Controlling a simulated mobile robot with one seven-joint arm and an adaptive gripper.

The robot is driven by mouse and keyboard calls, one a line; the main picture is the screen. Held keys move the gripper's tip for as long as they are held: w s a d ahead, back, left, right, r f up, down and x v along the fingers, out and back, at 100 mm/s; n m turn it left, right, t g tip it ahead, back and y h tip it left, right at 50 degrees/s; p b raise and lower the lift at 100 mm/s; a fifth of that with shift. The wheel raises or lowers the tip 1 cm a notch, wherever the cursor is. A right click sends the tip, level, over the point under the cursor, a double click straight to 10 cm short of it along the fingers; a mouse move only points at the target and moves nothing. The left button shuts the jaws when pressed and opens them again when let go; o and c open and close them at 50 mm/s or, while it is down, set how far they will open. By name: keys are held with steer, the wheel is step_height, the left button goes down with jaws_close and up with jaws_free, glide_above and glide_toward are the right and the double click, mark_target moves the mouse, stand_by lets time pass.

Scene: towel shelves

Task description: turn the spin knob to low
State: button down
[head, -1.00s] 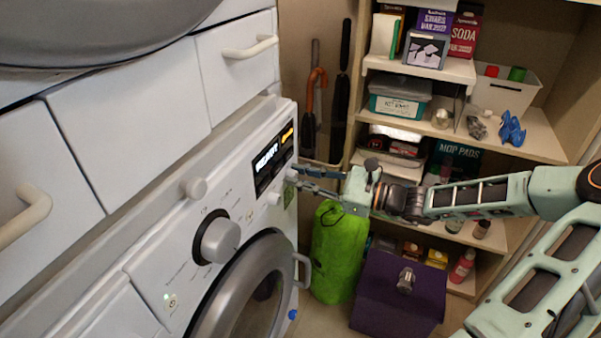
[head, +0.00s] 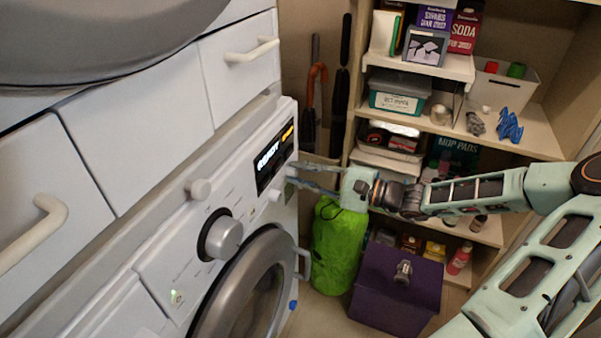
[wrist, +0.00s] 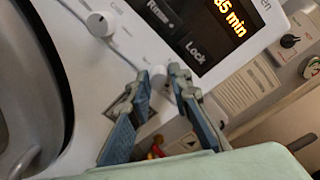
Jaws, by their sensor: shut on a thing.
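The washing machine's white control panel (head: 238,190) is at the left of the head view. A small white knob (wrist: 158,75) at the panel's far end, below the display, sits between my fingertips in the wrist view. My gripper (wrist: 160,78) is shut on this knob. In the head view my gripper (head: 291,174) reaches the panel's right end from the right, and its fingers hide the held knob. A second small knob (wrist: 100,23) stands to the left of it, apart from my fingers. I cannot read a spin label or the held knob's pointer.
A large round dial (head: 220,238) and another small knob (head: 199,189) are farther left on the panel. The lit display (head: 274,158) is just above my fingers. The door (head: 240,290) is below. Shelves (head: 540,135), a green bag (head: 338,245) and a purple box (head: 395,290) stand right.

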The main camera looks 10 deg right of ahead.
steer(key=shift+n, duration=0.4)
steer(key=shift+f, duration=0.1)
steer(key=c, duration=1.8)
jaws_free()
steer(key=shift+o, duration=0.2)
steer(key=v, duration=1.2)
steer(key=shift+s, duration=0.1)
